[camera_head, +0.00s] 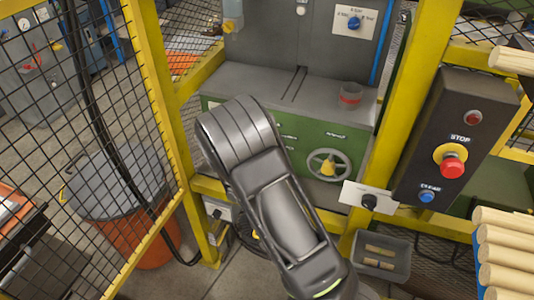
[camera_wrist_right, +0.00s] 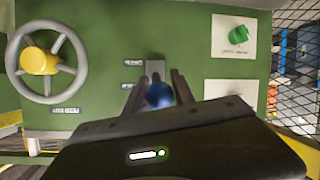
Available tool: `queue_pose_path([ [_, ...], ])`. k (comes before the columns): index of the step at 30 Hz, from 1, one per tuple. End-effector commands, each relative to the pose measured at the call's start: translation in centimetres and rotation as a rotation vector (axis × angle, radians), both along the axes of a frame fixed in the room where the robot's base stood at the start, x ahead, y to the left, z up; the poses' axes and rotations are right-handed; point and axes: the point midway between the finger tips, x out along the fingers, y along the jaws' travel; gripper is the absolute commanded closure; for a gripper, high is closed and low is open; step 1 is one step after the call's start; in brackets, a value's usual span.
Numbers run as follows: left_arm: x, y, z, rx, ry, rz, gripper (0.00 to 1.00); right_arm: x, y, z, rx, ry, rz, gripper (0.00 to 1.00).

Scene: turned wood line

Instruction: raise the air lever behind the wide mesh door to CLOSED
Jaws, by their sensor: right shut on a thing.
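My right gripper (camera_wrist_right: 158,90) is shut on the blue knob (camera_wrist_right: 159,96) of the air lever in the right wrist view. A finger stands on each side of the knob, and a grey part of the lever (camera_wrist_right: 155,68) shows beyond it against the green panel (camera_wrist_right: 100,45). Two small labels (camera_wrist_right: 133,62) beside the lever are too small to read. In the head view my right arm hides the lever and the gripper; the wide mesh door (camera_head: 145,70) stands open at the left. My left gripper is in neither view.
A handwheel with a yellow hub (camera_head: 328,166) is on the green cabinet right of my arm; it also shows in the wrist view (camera_wrist_right: 40,62). A yellow post (camera_head: 405,100) and the black stop box (camera_head: 455,140) stand further right. An orange bin (camera_head: 140,235) is behind the mesh.

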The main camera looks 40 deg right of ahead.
Motion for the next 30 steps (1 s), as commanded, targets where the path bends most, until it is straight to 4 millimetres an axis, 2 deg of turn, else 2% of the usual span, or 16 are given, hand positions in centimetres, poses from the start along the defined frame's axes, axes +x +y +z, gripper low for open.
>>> queue_pose_path([
  [20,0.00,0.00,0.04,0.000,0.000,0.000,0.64,0.20,0.04,0.31,-0.004,-0.007,0.002,1.00],
  [21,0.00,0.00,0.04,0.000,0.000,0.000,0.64,0.20,0.04,0.31,-0.004,-0.007,0.002,0.68],
  [28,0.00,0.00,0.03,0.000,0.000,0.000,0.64,0.11,0.01,0.16,-0.002,-0.004,0.001,0.49],
  [30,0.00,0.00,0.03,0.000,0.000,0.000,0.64,0.08,0.01,0.13,-0.002,-0.003,0.000,0.48],
])
